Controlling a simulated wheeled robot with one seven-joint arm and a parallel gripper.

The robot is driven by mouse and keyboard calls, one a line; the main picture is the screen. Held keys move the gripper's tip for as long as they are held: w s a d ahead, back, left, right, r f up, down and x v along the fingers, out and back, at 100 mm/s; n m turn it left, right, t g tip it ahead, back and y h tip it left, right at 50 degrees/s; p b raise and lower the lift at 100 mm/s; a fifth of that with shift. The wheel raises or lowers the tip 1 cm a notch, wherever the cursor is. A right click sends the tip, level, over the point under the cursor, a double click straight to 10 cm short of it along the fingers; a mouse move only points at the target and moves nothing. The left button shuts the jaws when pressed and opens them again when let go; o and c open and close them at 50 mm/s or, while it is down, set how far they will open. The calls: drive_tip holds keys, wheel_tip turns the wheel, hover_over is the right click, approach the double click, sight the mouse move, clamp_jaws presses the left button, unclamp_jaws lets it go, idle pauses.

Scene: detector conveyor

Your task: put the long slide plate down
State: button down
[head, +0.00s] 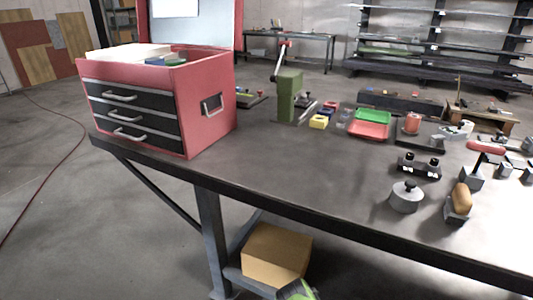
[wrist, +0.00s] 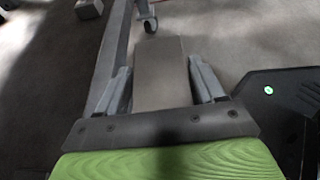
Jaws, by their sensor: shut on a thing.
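The long slide plate (wrist: 160,70) is a flat grey-brown slab in the middle of the wrist view. My gripper (wrist: 163,88) is shut on it, with one grey finger along each side. The plate points away from the gripper, and the floor shows beyond it. The plate does not show in the head view. There, only a bit of green, likely part of my arm (head: 297,291), shows at the bottom edge.
The dark workbench (head: 300,175) has bare top at its front middle. A red tool chest (head: 207,105) stands at its left end. A lidded grey pot (head: 406,198) and other small parts crowd the right. A cardboard box (head: 277,256) sits below the bench.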

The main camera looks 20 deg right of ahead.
drive_tip(key=w+a+r+n+t+h, duration=0.2)
drive_tip(key=w+a+r+n+t, duration=0.2)
drive_tip(key=w+r, duration=0.5)
drive_tip(key=w+a+r+n+t+h, duration=0.1)
drive_tip(key=w+a+r+n+t, duration=0.6)
drive_tip(key=w+a+r, duration=0.65)
drive_tip(key=w+a+r+n+t+y, duration=0.2)
drive_tip(key=a+r+n+t, duration=0.4)
drive_tip(key=a, duration=0.8)
wheel_tip(320, 180, up, 18)
drive_tip(key=m+p, duration=0.1)
drive_tip(key=p, duration=1.6)
drive_tip(key=shift+d, duration=0.2)
